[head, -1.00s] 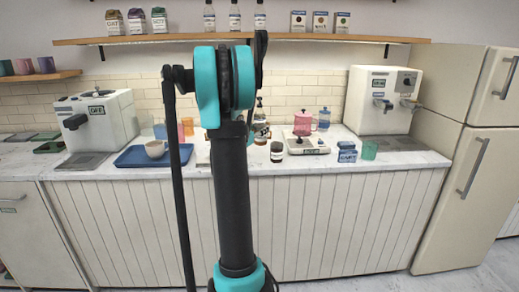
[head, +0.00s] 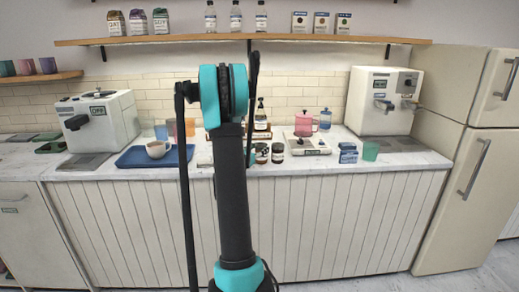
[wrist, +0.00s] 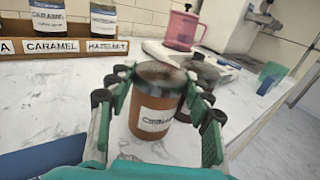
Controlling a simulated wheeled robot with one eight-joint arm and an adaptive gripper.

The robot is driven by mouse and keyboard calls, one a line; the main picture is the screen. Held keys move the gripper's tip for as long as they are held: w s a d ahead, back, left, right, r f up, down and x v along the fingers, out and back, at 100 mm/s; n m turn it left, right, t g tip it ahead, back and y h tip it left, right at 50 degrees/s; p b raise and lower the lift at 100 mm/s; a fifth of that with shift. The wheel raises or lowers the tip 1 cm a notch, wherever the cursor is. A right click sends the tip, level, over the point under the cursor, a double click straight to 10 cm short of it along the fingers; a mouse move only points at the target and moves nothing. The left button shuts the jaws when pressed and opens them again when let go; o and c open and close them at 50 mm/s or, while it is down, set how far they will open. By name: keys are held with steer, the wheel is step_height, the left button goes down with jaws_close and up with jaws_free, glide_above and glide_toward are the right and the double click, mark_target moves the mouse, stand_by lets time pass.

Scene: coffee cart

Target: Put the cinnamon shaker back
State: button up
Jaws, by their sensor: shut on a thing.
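The cinnamon shaker (wrist: 154,112) is a brown jar with a dark lid and a white label, partly readable. It is upright between the green fingers of my gripper (wrist: 158,112), which are shut on it. A second dark-lidded jar (wrist: 201,75) stands close behind it to the right. In the head view the cinnamon shaker (head: 262,153) is just right of my arm, left of the second jar (head: 277,153). It is at or very near the counter top; I cannot tell whether it touches. My gripper is mostly hidden behind my arm there.
A syrup rack (wrist: 60,47) labelled caramel and hazelnut stands behind left. A pink pitcher (wrist: 181,30) stands behind the jars. A blue tray (head: 133,157) with a cup is left.

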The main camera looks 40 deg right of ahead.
steer(key=shift+f, duration=0.1)
steer(key=o, duration=1.2)
